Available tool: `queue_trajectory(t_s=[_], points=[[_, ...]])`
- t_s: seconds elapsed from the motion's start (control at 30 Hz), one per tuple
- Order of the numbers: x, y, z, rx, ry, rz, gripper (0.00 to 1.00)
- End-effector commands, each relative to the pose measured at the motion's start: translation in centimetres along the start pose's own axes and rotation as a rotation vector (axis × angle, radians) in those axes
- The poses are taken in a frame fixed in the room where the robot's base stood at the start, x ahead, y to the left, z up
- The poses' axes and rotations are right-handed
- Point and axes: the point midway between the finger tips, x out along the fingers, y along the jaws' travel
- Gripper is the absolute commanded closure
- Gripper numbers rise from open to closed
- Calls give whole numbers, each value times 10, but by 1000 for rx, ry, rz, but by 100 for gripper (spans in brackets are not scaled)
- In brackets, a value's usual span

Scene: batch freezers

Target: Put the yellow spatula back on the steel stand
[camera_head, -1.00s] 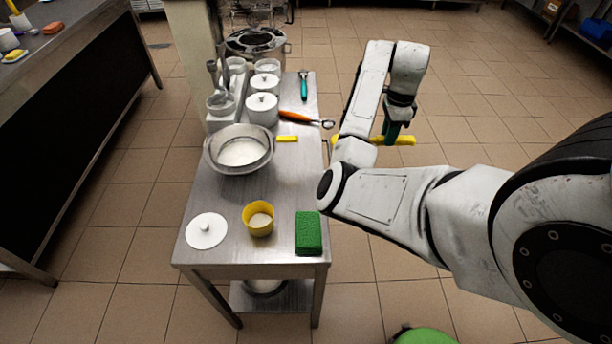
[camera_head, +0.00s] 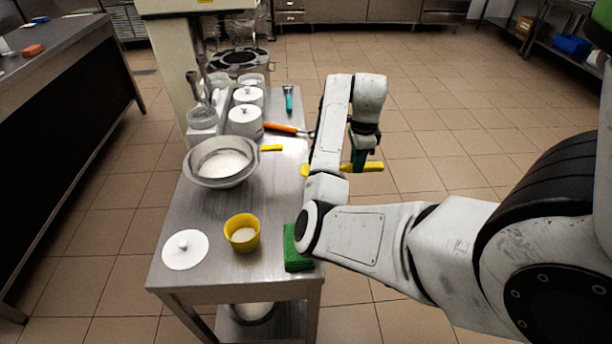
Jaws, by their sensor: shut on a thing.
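The steel stand (camera_head: 222,274) is a small metal table with legs and a lower shelf. My gripper (camera_head: 360,163) is to the right of its right edge and is shut on the yellow spatula (camera_head: 370,166). The spatula lies roughly sideways in the picture, with its right part beyond the gripper. A yellow end (camera_head: 305,170) shows left of my forearm, near the stand's right edge; the middle is hidden by my arm. I cannot tell the height over the stand.
On the stand are a steel bowl (camera_head: 221,163), a yellow cup (camera_head: 242,233), a white lid (camera_head: 185,249), a green sponge (camera_head: 294,250) partly behind my arm, an orange-handled tool (camera_head: 285,128), a teal-handled tool (camera_head: 288,98) and a small yellow piece (camera_head: 271,148). Tiled floor lies open at right.

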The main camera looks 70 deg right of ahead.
Motion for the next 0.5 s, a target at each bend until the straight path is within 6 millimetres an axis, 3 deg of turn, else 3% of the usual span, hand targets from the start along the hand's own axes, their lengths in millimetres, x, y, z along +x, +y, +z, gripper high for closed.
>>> queue_trajectory(t_s=[0.3, 0.5], points=[[2, 0, 80, -6, 1, 1, 100], [1, 0, 119, -3, 0, 0, 100]])
